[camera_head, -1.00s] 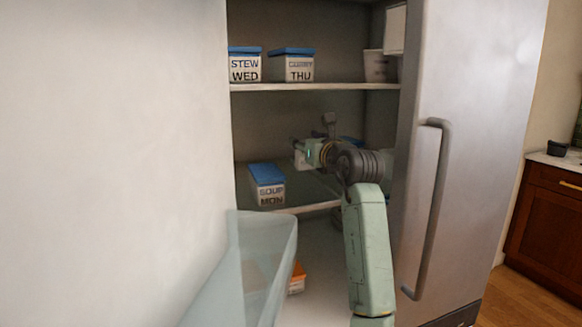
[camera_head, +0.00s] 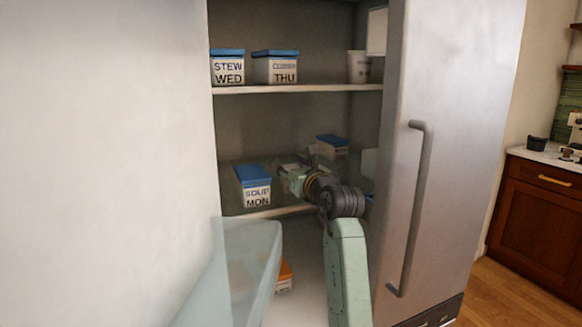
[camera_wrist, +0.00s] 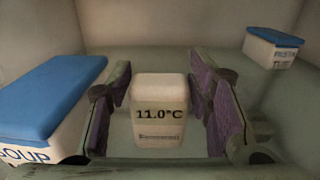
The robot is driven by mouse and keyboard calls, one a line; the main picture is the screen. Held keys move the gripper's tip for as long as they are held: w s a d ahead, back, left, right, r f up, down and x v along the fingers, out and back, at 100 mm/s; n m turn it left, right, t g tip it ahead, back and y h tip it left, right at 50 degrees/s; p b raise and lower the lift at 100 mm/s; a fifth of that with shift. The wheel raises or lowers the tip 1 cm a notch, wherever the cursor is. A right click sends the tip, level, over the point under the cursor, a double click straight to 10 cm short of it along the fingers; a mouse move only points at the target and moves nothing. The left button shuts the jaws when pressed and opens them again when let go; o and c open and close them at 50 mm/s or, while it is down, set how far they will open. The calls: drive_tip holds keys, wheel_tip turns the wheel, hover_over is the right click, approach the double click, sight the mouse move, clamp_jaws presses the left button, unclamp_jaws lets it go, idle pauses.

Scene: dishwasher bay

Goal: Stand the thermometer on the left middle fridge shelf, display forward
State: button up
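The thermometer (camera_wrist: 160,112) is a small white block reading 11.0°C. In the wrist view it stands upright on the middle fridge shelf (camera_wrist: 160,163), display towards the wrist camera. My gripper's purple-padded fingers (camera_wrist: 161,108) are open on either side of it, with visible gaps between pads and block. In the head view my gripper (camera_head: 288,178) is inside the fridge, low over the middle shelf, just right of the blue-lidded SOUP MON box (camera_head: 253,187). I cannot make out the thermometer in the head view.
The SOUP box (camera_wrist: 50,100) is close to the left finger. Another blue-lidded box (camera_wrist: 273,50) stands at the back right. The STEW (camera_head: 228,68) and THU (camera_head: 276,68) boxes are on the shelf above. The fridge door (camera_head: 455,150) stands right of my arm.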

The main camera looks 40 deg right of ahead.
drive_tip(key=shift+o, duration=1.4)
drive_tip(key=shift+r, duration=0.15)
drive_tip(key=b+v, duration=0.5)
drive_tip(key=v, duration=0.7)
drive_tip(key=shift+s+a, duration=0.1)
